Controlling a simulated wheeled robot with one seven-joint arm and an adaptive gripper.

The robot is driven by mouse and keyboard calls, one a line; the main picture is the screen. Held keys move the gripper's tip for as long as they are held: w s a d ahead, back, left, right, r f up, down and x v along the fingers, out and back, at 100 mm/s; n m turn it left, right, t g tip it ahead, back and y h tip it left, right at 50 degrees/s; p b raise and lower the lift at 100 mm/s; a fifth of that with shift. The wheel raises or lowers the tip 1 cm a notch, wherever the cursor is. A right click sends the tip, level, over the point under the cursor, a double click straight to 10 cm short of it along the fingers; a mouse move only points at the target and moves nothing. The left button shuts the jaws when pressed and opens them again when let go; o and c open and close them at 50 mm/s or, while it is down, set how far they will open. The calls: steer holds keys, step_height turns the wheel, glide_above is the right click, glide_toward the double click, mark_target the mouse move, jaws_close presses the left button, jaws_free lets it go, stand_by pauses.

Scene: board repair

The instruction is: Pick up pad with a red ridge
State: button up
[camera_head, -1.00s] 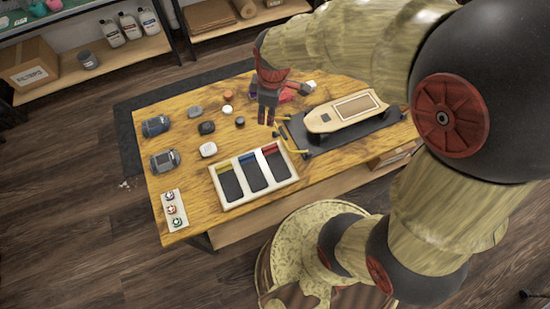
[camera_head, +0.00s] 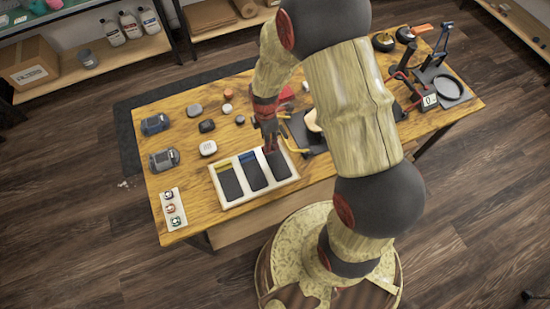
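A white tray (camera_head: 231,203) on the wooden table holds three dark pads side by side. The left pad (camera_head: 230,184) has a yellow ridge and the middle pad (camera_head: 254,174) has a blue ridge. The right pad (camera_head: 277,165) is the one with the red ridge; its ridge end is mostly hidden behind my gripper. My gripper (camera_head: 270,143) points down over that ridge end. Its fingers are small and dark here, so I cannot tell whether they touch the ridge or how far apart they are.
My arm hides much of the skateboard (camera_head: 312,120) right of the tray. Two dark cars (camera_head: 163,160), a strip of small wheels (camera_head: 173,208) and several small blocks lie at the left.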

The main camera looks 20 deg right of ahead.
mark_target(277, 161)
step_height(277, 161, down, 4)
steer(key=shift+r+b, duration=0.25)
steer(key=shift+b, duration=0.1)
steer(key=c, duration=0.3)
jaws_close()
